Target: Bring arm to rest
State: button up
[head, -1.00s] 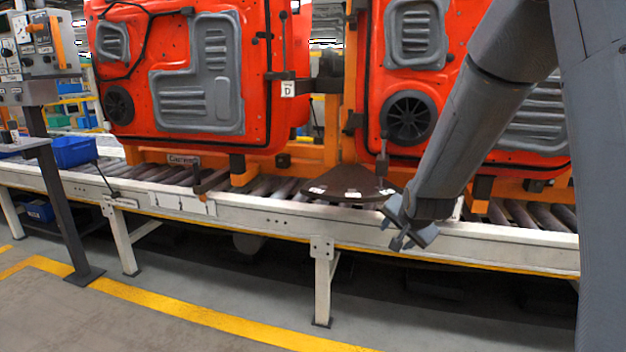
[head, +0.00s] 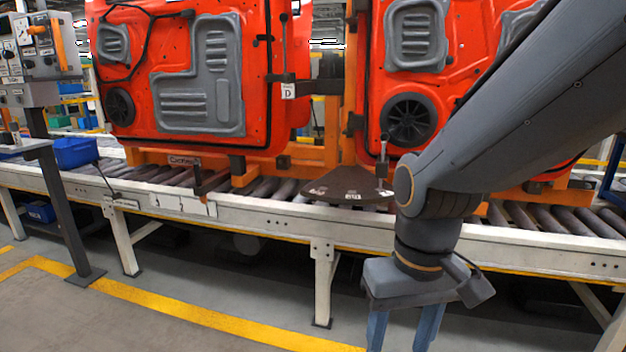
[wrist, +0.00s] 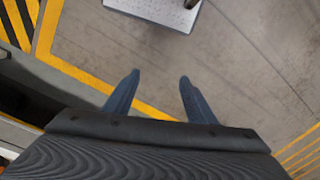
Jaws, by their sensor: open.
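My gripper (head: 402,338) hangs at the lower right of the head view, in front of the conveyor, with its fingers pointing down. Its fingertips are cut off by the bottom edge there. In the wrist view the two blue fingers of my gripper (wrist: 159,78) stand well apart with only floor between them. It is open and holds nothing. My arm comes in from the right and covers part of the right door and the conveyor.
The roller conveyor (head: 275,222) carries an orange left door (head: 190,65) and an orange right door (head: 408,85). A dark plate (head: 345,186) lies between them. A control post (head: 62,205) stands at left. A yellow line (head: 200,318) crosses the floor. The wrist view shows a pale platform (wrist: 165,12).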

jog(key=d+r+m+p, duration=0.1)
jog(key=d+r+p, duration=0.5)
jog(key=p, duration=0.6)
jog(key=shift+d+r+m+h, duration=0.25)
jog(key=shift+d+m+h, duration=0.05)
jog(key=shift+d+m, duration=0.1)
jog(key=shift+s, duration=0.1)
jog(key=shift+c, duration=0.2)
